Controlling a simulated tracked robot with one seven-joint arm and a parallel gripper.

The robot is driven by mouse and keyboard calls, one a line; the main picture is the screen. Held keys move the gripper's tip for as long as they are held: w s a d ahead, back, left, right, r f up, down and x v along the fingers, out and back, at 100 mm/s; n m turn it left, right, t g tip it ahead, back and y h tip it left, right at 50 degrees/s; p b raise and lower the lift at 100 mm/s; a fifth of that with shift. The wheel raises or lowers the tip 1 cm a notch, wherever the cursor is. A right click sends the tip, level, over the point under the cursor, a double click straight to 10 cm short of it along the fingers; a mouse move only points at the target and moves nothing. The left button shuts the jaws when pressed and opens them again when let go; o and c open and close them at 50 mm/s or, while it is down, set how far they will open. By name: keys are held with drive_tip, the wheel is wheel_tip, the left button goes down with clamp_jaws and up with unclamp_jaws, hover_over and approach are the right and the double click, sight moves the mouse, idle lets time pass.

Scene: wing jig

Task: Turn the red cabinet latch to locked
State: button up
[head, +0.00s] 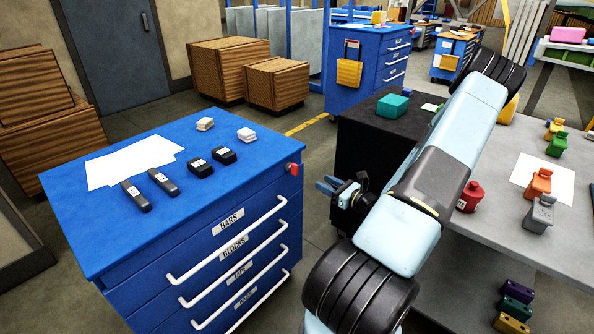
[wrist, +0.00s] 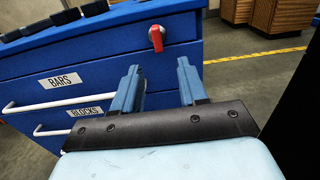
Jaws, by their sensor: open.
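The red cabinet latch (head: 294,169) sits at the upper right corner of the blue cabinet's (head: 130,258) drawer front. In the wrist view the red latch (wrist: 156,38) shows a handle hanging down, slightly tilted, from a pale round mount. My gripper (head: 322,184) is open and empty, to the right of the latch in the head view. In the wrist view my gripper's two blue fingers (wrist: 160,72) point toward the cabinet corner, with the latch beyond and between them. They are apart from the latch.
The cabinet has white handles (head: 228,240) and labelled drawers. Dark bars (head: 136,196), dark blocks and white paper lie on its top. Floor shows between cabinet and table.

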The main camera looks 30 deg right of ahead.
sight(298, 170)
drive_tip(key=x, duration=1.3)
drive_tip(key=shift+s+a, duration=0.1)
drive_tip(key=shift+a, duration=0.2)
drive_tip(key=shift+c, duration=0.4)
clamp_jaws()
